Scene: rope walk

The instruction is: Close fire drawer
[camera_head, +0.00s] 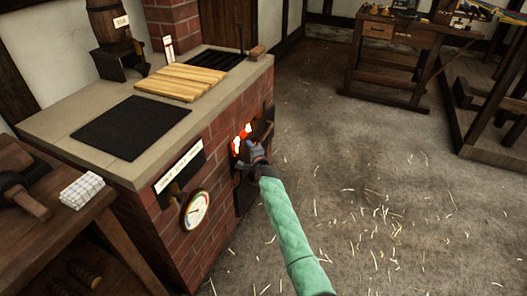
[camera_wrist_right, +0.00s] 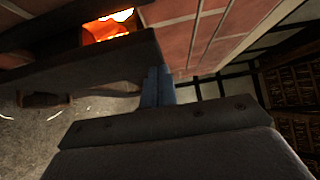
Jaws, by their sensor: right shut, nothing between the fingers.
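The fire drawer (camera_head: 263,127) is a dark box in the side of the brick stove, standing out from the wall. Glowing orange fire (camera_head: 241,138) shows in the opening behind its front. My right gripper (camera_head: 254,150), at the end of a green padded sleeve, is at the drawer front. In the right wrist view the shut blue fingers (camera_wrist_right: 158,86) are at the drawer's dark edge (camera_wrist_right: 85,75), with fire (camera_wrist_right: 108,27) beyond it. I cannot tell whether they touch. My left gripper is not in view.
The brick stove (camera_head: 185,148) carries a dark plate (camera_head: 130,127), wooden slats (camera_head: 181,82) and a round gauge (camera_head: 196,211) on its side. A wooden bench (camera_head: 60,215) with a folded cloth (camera_head: 82,190) stands at left. The straw-strewn floor (camera_head: 370,190) is open at right.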

